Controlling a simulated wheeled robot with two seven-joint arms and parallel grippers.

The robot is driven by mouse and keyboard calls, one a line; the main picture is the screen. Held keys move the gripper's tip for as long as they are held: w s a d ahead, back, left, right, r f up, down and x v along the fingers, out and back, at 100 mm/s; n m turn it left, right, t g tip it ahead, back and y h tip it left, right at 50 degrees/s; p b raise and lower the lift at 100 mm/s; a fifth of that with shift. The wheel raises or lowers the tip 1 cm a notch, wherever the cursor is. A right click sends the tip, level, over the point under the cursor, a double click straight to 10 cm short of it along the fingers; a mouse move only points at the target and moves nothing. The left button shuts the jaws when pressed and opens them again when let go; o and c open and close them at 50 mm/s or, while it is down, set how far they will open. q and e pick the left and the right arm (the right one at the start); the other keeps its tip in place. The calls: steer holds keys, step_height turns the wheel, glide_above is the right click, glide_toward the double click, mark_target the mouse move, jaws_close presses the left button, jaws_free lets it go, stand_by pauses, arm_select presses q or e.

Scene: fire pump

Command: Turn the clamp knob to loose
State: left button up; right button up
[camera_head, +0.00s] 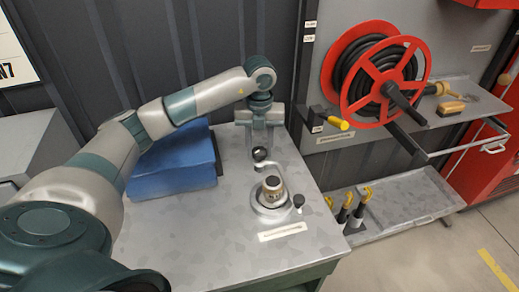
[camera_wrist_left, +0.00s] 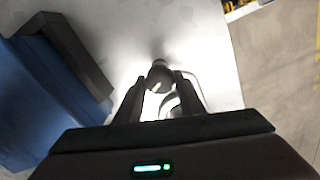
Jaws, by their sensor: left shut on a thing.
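A dark round knob (camera_head: 259,154) stands above the grey workbench (camera_head: 235,215), near a round metal fitting (camera_head: 272,194) with a bent pale bar. My left gripper (camera_head: 260,146) points down from above and is shut on this dark knob. In the left wrist view the knob (camera_wrist_left: 159,76) sits between the two fingertips of my left gripper (camera_wrist_left: 158,84). A smaller black knob (camera_head: 298,200) stands at the right side of the fitting. The label on the bench front (camera_head: 282,231) is too small to read. My right gripper is not in view.
A blue folded block (camera_head: 175,165) lies on the bench left of the fitting. A red hose reel (camera_head: 385,75) hangs on the wall panel at the right. Yellow-handled tools (camera_head: 355,205) stand on a low shelf. The front of the bench is clear.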

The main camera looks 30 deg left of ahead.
arm_select(q)
steer(key=n, duration=0.2)
steer(key=shift+n, duration=0.4)
steer(key=n, duration=0.3)
steer(key=shift+r+n+b, duration=0.1)
steer(key=shift+n+b, duration=0.2)
steer(key=shift+b, duration=0.1)
steer(key=n, duration=0.6)
steer(key=shift+a, duration=0.1)
steer(key=shift+w, duration=0.1)
steer(key=o, duration=1)
steer(key=shift+o, duration=0.2)
steer(key=shift+r, duration=0.1)
